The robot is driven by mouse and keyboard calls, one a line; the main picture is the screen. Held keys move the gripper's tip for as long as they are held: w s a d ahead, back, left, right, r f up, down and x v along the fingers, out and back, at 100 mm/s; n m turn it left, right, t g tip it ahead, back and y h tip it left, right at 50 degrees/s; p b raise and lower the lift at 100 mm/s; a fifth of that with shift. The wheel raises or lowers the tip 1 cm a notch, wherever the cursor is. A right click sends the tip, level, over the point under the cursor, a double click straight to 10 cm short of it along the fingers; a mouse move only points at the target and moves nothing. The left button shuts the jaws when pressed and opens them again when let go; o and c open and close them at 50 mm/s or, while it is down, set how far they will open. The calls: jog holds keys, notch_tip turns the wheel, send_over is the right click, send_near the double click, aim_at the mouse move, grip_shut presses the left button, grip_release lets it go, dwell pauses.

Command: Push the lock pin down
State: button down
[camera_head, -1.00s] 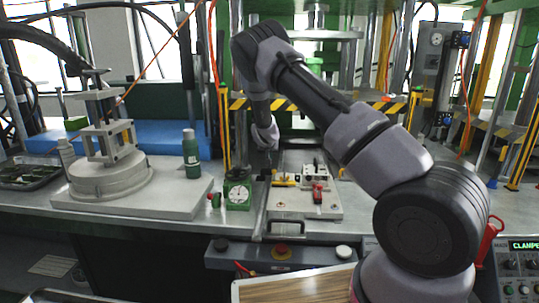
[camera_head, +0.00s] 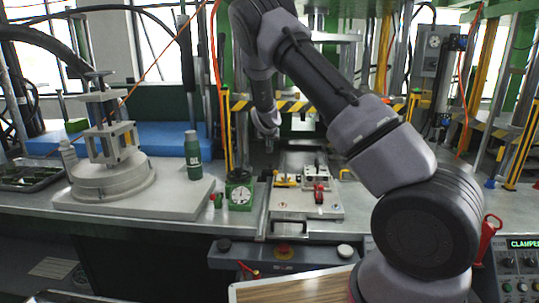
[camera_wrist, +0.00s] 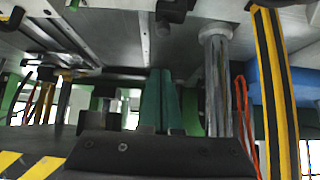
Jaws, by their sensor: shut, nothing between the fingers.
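A light mold plate (camera_head: 305,213) lies on the bench in the head view. It carries a yellow part (camera_head: 284,181), a red-handled clamp (camera_head: 319,195) and small dark fittings. I cannot tell which small part is the lock pin, or whether it is up or down. My gripper (camera_head: 269,148) hangs behind and above the plate's far left side, clear of it. In the wrist view my gripper (camera_wrist: 160,75) shows two green fingers side by side, shut and empty. The wrist view shows neither the plate nor the pin clearly.
A green dial gauge (camera_head: 239,193) stands left of the plate. A green bottle (camera_head: 192,155) and a grey stand (camera_head: 112,170) are further left. A button panel (camera_head: 283,251) is below the bench edge. A metal column (camera_wrist: 215,80) and striped post (camera_wrist: 275,80) are close in the wrist view.

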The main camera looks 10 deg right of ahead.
jog(key=shift+v, duration=2)
jog(key=s+d+r+m+g+y, duration=0.1)
jog(key=s+d+r+y, duration=0.15)
jog(key=s+r, duration=0.75)
jog(key=s+d+r+m+g+y, duration=0.1)
jog(key=s+d+r+y, duration=0.15)
jog(key=s+r, duration=0.95)
jog(key=s, duration=1)
jog(key=s+r, duration=0.3)
jog(key=s, duration=1)
jog(key=shift+s+d+n+h, duration=0.3)
jog(key=shift+d+n, duration=0.1)
